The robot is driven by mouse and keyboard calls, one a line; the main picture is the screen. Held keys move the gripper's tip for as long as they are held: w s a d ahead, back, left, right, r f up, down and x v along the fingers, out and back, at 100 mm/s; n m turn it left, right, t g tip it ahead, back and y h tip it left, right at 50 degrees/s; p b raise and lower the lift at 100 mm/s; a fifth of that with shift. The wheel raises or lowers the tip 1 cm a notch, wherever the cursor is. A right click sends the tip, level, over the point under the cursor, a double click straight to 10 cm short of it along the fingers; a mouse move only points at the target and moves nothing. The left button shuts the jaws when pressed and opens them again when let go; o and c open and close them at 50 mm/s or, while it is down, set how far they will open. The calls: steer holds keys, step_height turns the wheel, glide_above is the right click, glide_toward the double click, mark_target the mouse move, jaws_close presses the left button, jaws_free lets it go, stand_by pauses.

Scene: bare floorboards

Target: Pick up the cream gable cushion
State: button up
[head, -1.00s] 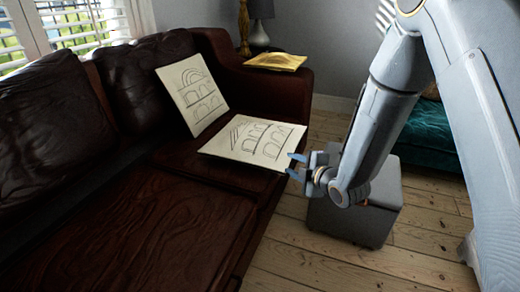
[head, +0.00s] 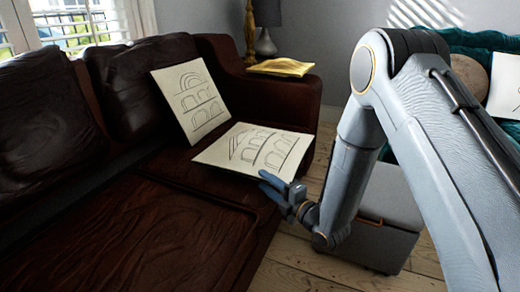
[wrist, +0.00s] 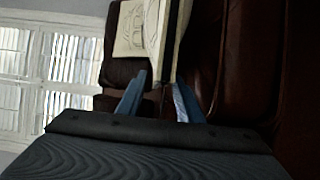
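A cream cushion with a line drawing of arches and what looks like a gable (head: 250,150) lies nearly flat on the dark leather sofa seat, its near right corner by the seat's front edge. A second cream cushion with an arch drawing (head: 188,100) leans upright against the sofa back behind it. My gripper (head: 264,181) is open at the near right corner of the lying cushion. In the wrist view, the fingers (wrist: 162,80) stand apart, with a cream cushion edge (wrist: 168,45) between or just beyond their tips. I cannot tell whether they touch it.
The brown leather sofa (head: 120,235) fills the left. A grey ottoman (head: 385,215) stands under my arm. A teal sofa (head: 470,42) with cushions is at right.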

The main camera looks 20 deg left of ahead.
mark_target(252, 171)
steer(key=b+x, duration=0.1)
steer(key=x, duration=0.3)
steer(key=b+x, duration=0.1)
steer(key=x, duration=0.2)
steer(key=shift+s+a+b, duration=0.2)
steer(key=shift+s+b, duration=0.05)
steer(key=shift+b, duration=0.1)
steer(key=shift+r, duration=0.1)
jaws_close()
